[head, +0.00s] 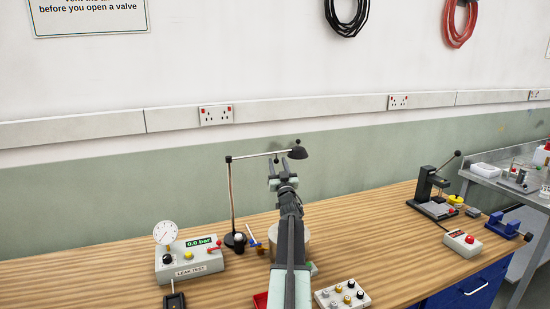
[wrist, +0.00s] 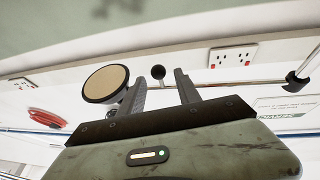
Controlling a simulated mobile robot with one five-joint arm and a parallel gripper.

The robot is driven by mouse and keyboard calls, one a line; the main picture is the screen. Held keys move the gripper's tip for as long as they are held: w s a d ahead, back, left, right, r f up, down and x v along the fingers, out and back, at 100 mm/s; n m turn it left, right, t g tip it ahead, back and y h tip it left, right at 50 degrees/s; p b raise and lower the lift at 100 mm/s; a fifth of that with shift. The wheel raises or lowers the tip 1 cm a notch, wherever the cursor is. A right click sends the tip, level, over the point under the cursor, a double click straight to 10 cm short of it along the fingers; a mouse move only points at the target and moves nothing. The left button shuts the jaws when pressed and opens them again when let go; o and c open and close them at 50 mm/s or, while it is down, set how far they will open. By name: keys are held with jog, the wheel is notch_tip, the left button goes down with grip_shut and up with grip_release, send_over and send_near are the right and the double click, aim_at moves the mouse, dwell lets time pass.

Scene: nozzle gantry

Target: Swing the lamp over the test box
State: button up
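The lamp has a black shade (head: 298,153) at the right end of a thin horizontal arm (head: 255,156) on an upright post (head: 231,195). The test box (head: 190,262), grey and marked LEAK TEST, sits left of the post, with a gauge and a 0.0 bar display. The shade hangs to the right of the box, not above it. My gripper (head: 287,168) is open, just below the lamp arm near the shade. In the wrist view, a small dark knob (wrist: 158,72) shows between my finger outlines; the lamp's pale disc (wrist: 106,83) is left. I cannot tell whether anything touches.
A round beige thing (head: 303,240) is partly hidden behind my arm. A box with several knobs (head: 343,294) stands at the front. A press (head: 430,190), a red-button box (head: 462,241) and a blue vise (head: 503,225) are at the right.

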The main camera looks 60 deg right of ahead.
aim_at(276, 161)
jog(key=x, duration=0.3)
jog(key=shift+w+d+r+p, duration=0.1)
jog(key=shift+w+p, duration=0.05)
jog(key=shift+p, duration=0.2)
grip_shut()
dwell(0.9)
